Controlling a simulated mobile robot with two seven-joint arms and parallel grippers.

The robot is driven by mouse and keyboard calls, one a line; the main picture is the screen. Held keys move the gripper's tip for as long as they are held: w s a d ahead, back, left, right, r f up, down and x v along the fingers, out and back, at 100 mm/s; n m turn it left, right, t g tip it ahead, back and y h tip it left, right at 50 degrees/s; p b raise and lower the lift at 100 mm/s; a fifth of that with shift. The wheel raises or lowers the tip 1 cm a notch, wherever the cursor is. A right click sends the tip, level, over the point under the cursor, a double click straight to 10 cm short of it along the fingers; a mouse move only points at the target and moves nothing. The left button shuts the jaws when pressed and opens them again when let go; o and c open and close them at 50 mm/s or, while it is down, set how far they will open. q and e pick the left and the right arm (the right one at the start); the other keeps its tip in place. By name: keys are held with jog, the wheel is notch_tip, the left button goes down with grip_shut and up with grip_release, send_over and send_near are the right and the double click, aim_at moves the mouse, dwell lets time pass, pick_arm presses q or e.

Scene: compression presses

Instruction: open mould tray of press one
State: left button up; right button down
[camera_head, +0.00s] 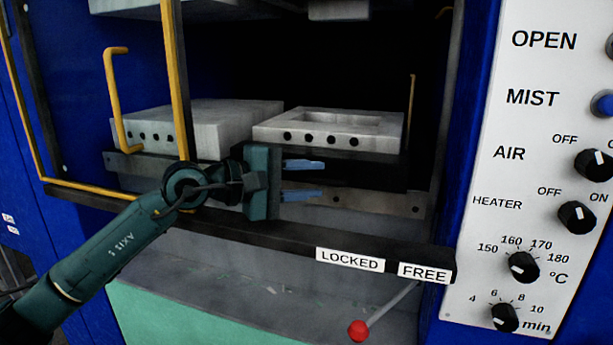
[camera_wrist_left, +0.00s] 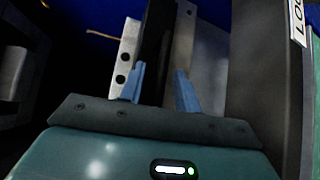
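The mould tray of the press (camera_head: 386,124) is a light grey block with a raised rim and a row of dark holes in its front, inside the blue press. A second grey block (camera_head: 221,128) stands to its left. My left gripper (camera_head: 304,180) is in front of and below the mould tray, its two blue fingers apart and pointing right. The fingers also show in the left wrist view (camera_wrist_left: 160,95), spread with nothing clearly held between them. I cannot tell whether they touch the press. My right gripper is not in view.
A red-knobbed lever (camera_head: 358,330) stands below the LOCKED and FREE labels (camera_head: 350,261). A dark bar runs across the front, under my left gripper. Yellow handles and bars (camera_head: 113,95) stand at the left. A white control panel (camera_head: 520,75) is at the right.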

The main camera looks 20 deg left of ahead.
pick_arm(q)
grip_shut()
dwell(0.6)
